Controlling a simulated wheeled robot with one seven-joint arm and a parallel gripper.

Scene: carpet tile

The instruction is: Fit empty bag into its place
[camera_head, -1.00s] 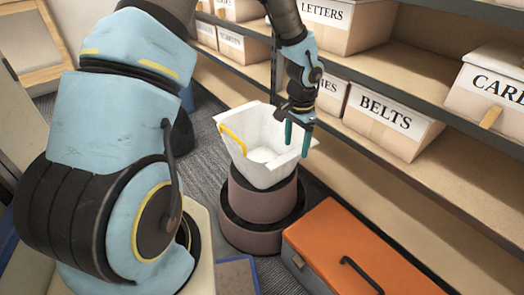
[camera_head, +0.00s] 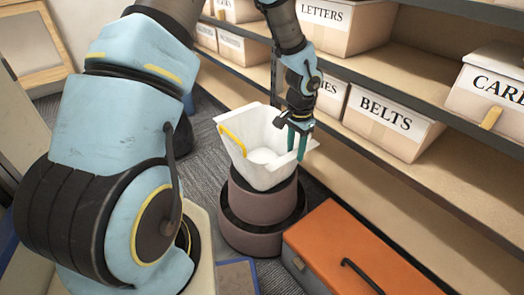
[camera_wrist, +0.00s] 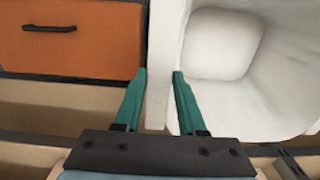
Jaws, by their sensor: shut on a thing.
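The empty bag (camera_head: 262,165) is white, open at the top, with a yellow handle on its left side. It stands on a round brown two-tier stool (camera_head: 262,228) in the head view. My gripper (camera_head: 297,146) is at the bag's right rim, fingers pointing down. In the wrist view, the teal fingers of my gripper (camera_wrist: 160,76) are on either side of the bag's white rim, shut on it. The inside of the bag (camera_wrist: 222,45) shows there, pale and with nothing in it. The bag's far outer side is hidden.
An orange toolbox (camera_head: 350,235) with a black handle lies right of the stool. Shelves with labelled boxes, such as BELTS (camera_head: 388,122), run along the right. Grey carpet (camera_head: 215,165) shows left of the stool. A blue-edged flat object (camera_head: 237,277) lies in front.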

